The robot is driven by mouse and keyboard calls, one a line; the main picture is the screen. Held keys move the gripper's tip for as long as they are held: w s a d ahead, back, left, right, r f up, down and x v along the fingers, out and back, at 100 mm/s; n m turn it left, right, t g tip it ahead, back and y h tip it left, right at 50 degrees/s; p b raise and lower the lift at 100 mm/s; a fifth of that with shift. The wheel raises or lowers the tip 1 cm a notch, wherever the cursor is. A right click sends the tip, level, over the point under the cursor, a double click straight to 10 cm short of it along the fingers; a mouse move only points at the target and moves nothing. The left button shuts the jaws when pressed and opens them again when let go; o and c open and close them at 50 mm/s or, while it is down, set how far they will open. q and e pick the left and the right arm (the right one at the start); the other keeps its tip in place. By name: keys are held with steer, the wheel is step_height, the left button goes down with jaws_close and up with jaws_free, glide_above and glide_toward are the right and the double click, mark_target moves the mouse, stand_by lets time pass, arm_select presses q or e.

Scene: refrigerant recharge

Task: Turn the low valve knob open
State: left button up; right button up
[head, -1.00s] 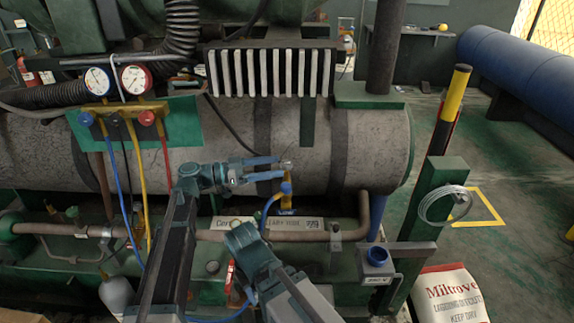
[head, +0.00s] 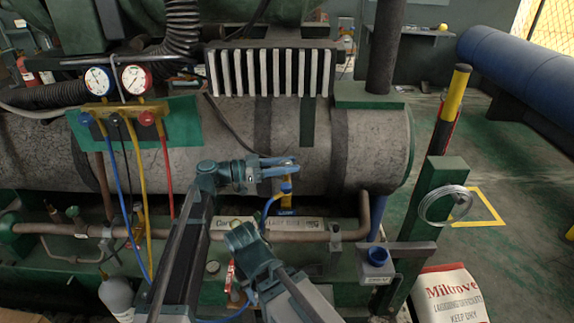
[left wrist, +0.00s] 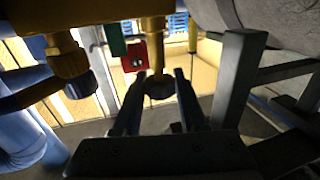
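A yellow upright fitting (head: 283,182) with a blue hose end stands in front of the grey tank. My left gripper (head: 290,164) is at its top. In the left wrist view a brass stem with a dark round knob (left wrist: 160,87) sits between my two fingers (left wrist: 158,100). The fingers stand apart, with visible gaps beside the knob. A second, dark blue knob (left wrist: 80,84) hangs from brass to the left. The manifold carries a blue knob (head: 87,119) and a red knob (head: 147,118). No label shows which is low. My right gripper cannot be made out.
The grey tank (head: 230,140) lies close behind my left gripper. A blue gauge (head: 98,80) and a red gauge (head: 135,78) sit above the manifold. Open floor lies beyond.

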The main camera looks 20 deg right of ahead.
arm_select(q)
jaws_close()
steer(key=shift+t, duration=0.3)
steer(key=shift+s+n+t, duration=0.2)
steer(key=shift+n+t, duration=1.1)
steer(key=shift+t, duration=0.5)
steer(key=shift+w+n+t+y, duration=0.1)
steer(key=shift+n+t+y, duration=0.4)
steer(key=shift+n+t, duration=0.55)
steer(key=shift+w+n+t+y, duration=0.1)
steer(key=shift+n+t+y, duration=0.5)
steer(key=shift+t, duration=0.85)
steer(key=o, duration=0.8)
jaws_free()
